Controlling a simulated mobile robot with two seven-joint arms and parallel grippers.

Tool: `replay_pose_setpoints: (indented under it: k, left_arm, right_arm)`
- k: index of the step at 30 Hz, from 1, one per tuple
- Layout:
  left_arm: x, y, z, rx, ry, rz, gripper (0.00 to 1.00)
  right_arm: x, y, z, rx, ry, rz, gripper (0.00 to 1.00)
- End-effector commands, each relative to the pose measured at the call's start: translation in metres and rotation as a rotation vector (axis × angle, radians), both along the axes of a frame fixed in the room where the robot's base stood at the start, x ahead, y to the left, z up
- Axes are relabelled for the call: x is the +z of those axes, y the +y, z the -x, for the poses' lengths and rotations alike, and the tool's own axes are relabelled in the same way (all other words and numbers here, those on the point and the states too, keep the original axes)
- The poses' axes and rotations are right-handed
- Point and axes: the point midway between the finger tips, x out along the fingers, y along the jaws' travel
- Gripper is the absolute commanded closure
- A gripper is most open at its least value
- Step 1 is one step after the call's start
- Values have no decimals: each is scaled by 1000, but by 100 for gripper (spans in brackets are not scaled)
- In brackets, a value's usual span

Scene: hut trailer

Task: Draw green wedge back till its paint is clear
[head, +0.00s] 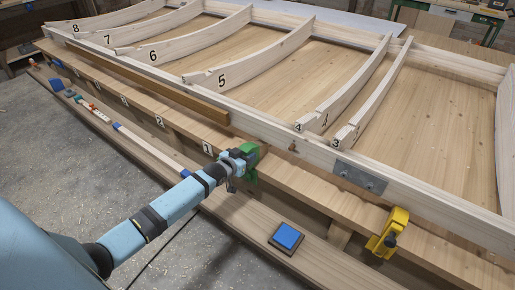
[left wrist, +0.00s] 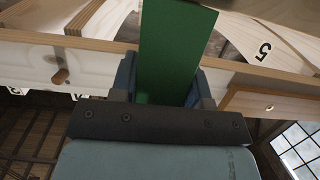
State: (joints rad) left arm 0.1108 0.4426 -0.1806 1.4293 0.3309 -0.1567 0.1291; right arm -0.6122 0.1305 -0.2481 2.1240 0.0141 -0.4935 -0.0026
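The green wedge (head: 251,163) is at the front rail of the wooden frame, near the label 1. My left gripper (head: 238,160) is at the wedge, its arm reaching in from the left. In the left wrist view, the green wedge (left wrist: 175,45) stands between the two dark blue fingers of my left gripper (left wrist: 165,88), which are closed against its sides. My right gripper is not in view.
The front rail (head: 285,140) carries curved numbered ribs (head: 225,72). A blue pad in a dark tray (head: 287,237) lies on the lower plank, right of my arm. A yellow clamp (head: 388,235) sits on the bench edge. Small tools (head: 95,110) lie along the plank at left.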

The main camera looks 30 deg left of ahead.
Motion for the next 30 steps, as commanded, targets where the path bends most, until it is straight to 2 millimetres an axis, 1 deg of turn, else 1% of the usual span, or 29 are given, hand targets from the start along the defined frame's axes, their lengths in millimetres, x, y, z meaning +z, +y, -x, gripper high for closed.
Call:
replay_pose_setpoints:
  k: [1,4,5,16,20,22,24,30]
  left_arm:
    - [0,0,0,0,1,0,48]
    - [0,0,0,0,1,0,26]
    - [0,0,0,0,0,0,23]
    - [0,0,0,0,0,0,23]
    - [0,0,0,0,0,0,23]
    - [7,0,6,0,0,0,23]
    - [9,1,11,0,1,0,23]
    - [15,2,26,1,2,0,23]
  right_arm:
    - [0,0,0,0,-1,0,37]
    - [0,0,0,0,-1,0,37]
    - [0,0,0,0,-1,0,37]
    - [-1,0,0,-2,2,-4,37]
    - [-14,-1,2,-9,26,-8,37]
    - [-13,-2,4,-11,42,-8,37]
    - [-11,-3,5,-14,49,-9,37]
    - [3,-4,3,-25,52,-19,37]
